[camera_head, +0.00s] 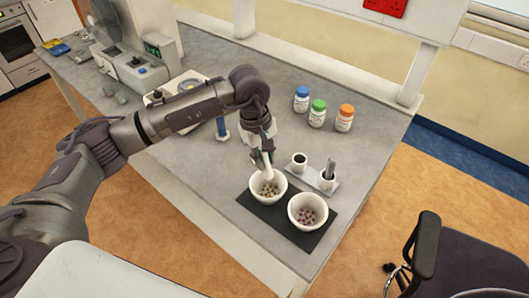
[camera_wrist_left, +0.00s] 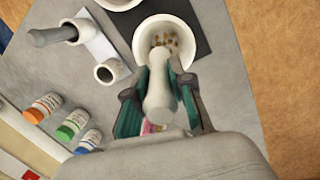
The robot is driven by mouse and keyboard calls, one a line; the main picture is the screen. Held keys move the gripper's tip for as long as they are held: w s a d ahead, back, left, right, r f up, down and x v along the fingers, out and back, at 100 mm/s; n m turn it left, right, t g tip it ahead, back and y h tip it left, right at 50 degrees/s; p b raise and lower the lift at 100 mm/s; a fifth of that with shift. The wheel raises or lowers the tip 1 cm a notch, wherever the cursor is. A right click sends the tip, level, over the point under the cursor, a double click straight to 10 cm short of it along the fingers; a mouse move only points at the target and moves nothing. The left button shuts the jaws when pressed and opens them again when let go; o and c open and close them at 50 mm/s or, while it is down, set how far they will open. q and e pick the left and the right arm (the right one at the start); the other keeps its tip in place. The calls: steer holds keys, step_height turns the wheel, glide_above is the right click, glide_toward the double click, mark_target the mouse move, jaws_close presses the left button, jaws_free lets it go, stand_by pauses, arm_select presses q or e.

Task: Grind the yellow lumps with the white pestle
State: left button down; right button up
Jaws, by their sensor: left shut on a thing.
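My left gripper (camera_head: 261,151) is shut on the white pestle (camera_head: 264,166) and points down over the mat. In the left wrist view, the pestle (camera_wrist_left: 157,98) sits between the green finger pads. Its lower end reaches over or into the left white mortar (camera_head: 255,190), beside the yellowish-brown lumps (camera_wrist_left: 163,42). I cannot tell whether the pestle touches the lumps. The second white mortar (camera_head: 294,212), to the right, holds pinkish lumps (camera_head: 307,215). My right gripper is not in view.
Both mortars stand on a black mat (camera_head: 303,240) near the table edge. Behind is a holder (camera_head: 314,177) with an empty cup (camera_head: 299,163) and a cup with a grey pestle (camera_head: 329,169). Blue (camera_head: 301,99), green (camera_head: 317,113) and orange (camera_head: 344,118) capped bottles stand farther back.

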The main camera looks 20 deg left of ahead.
mark_target(264, 175)
arm_select(q)
steer(key=shift+f, duration=0.8)
step_height(264, 175, down, 3)
steer(key=b, duration=0.3)
steer(key=shift+b, duration=0.3)
steer(key=shift+f+b, duration=1)
steer(key=shift+b, duration=0.05)
steer(key=shift+f+b, duration=0.4)
steer(key=shift+b, duration=0.1)
steer(key=shift+s, duration=0.15)
